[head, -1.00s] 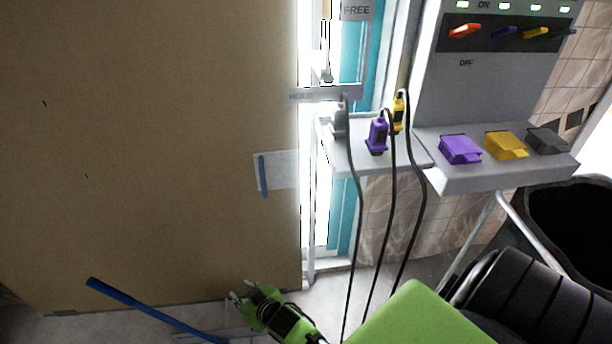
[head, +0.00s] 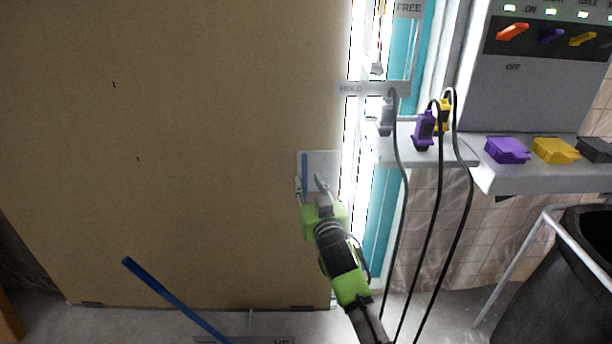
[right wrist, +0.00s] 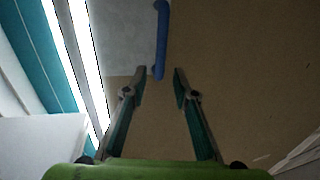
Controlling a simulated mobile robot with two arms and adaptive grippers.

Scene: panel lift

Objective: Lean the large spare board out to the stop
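The large brown board (head: 190,120) stands upright and fills the left and middle of the head view. Near its right edge is a pale plate with a slim upright blue handle (head: 305,168). My right gripper (head: 309,187) is at the handle's lower part, its fingers apart. In the right wrist view, the open fingers (right wrist: 159,82) point at the blue handle (right wrist: 161,40), with its lower end close to the gap between the tips. Contact cannot be told. My left gripper is not in view. A long blue bar (head: 175,298) slants up from the floor before the board.
Right of the board are a bright window strip, a grey HOLD plate (head: 374,88) and a FREE sign (head: 409,8). A switch panel (head: 545,85) and a black bin (head: 560,290) are further right.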

